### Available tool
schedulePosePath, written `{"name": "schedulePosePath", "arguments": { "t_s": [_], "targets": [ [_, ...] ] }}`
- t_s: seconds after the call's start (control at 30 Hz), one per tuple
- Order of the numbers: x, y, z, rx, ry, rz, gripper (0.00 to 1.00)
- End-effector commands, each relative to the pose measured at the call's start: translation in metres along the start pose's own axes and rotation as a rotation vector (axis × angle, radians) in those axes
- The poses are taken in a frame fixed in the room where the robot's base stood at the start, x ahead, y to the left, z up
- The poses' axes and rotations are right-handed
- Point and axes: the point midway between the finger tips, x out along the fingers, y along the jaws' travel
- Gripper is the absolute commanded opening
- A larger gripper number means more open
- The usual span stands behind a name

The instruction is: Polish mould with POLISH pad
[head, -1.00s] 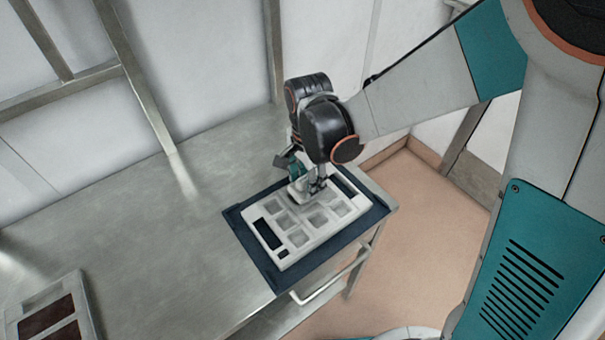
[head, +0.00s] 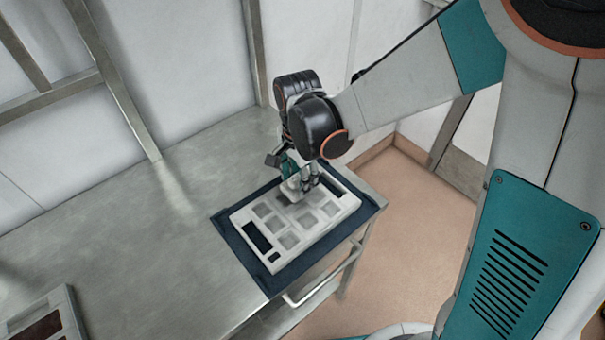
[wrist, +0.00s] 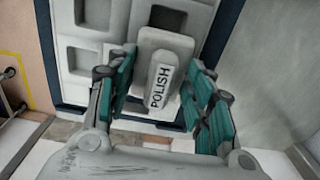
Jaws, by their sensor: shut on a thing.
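The mould (head: 295,228) is a pale tray with several square cavities and dark slots, lying flat on a dark blue mat (head: 272,284) at the table's right end. My gripper (wrist: 164,84) is shut on the POLISH pad (wrist: 162,88), a pale block with its POLISH label facing the wrist camera. In the head view my gripper (head: 300,188) is over the far part of the mould. The pad is at the mould's surface there; whether it touches cannot be told, as its underside is hidden.
A second pale tray with a dark red panel (head: 45,318) lies at the lower left. A rail (head: 325,278) runs along the table's front edge. Metal wall posts (head: 115,85) stand behind.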

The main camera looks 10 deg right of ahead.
Motion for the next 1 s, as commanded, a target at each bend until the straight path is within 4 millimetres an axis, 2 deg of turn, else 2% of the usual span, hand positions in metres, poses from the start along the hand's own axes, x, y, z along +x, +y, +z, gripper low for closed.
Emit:
{"name": "schedulePosePath", "arguments": {
  "t_s": [0.8,1.0],
  "targets": [
    [-0.001,0.000,0.041,-0.001,-0.001,0.000,0.29],
    [-0.001,0.000,0.045,0.000,0.000,0.000,0.29]
  ]
}}
